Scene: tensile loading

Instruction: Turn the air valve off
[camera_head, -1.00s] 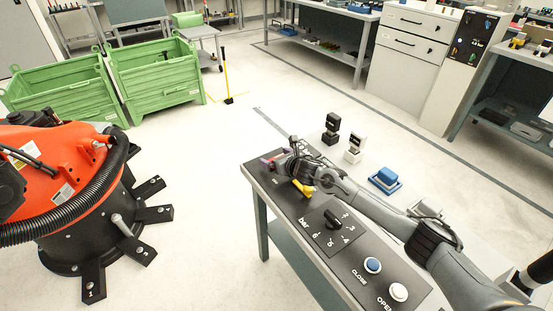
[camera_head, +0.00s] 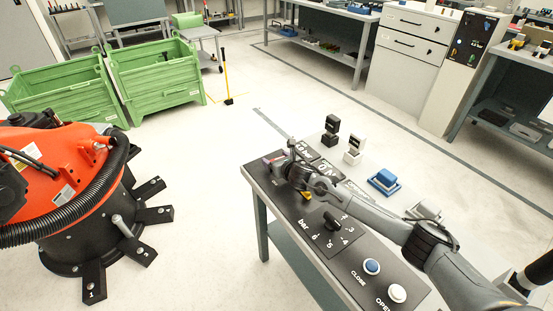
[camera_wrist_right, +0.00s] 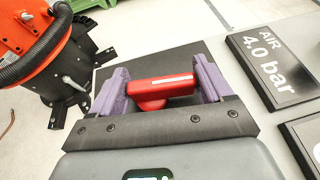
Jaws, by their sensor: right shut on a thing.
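The air valve's red handle (camera_wrist_right: 160,86) shows in the right wrist view, lying crosswise on a dark panel. My right gripper (camera_wrist_right: 161,88) has its two purple fingers at the two ends of this handle and is shut on it. In the head view my right gripper (camera_head: 274,160) is at the far left end of the table, and the wrist and fingers mostly hide the handle. My left gripper is not in view.
An "AIR 4.0 bar" plate (camera_wrist_right: 275,65) sits beside the valve. The table (camera_head: 262,212) also bears a black pressure knob (camera_head: 332,221), a blue button (camera_head: 372,266) and a white button (camera_head: 398,292). An orange machine (camera_head: 60,160) stands on the floor at left.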

